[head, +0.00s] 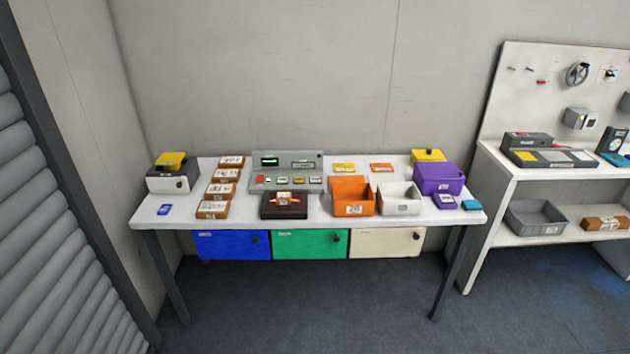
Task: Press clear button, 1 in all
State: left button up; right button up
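A grey control console (300,160) stands at the back of the white table, left of its middle. It has a green-lit display and a row of small buttons along its lower front. A red button (260,179) is at the left end and a yellowish button (299,180) is right of the middle. The button labels are too small to read, so I cannot tell which one is the clear button. Neither of my grippers is in view.
A dark scanner-like box (284,206) stands in front of the console. Several brown boxes (219,190) line its left side. An orange bin (352,191), a white bin (398,203) and a purple bin (438,178) stand to the right. Blue, green and cream drawers hang below.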

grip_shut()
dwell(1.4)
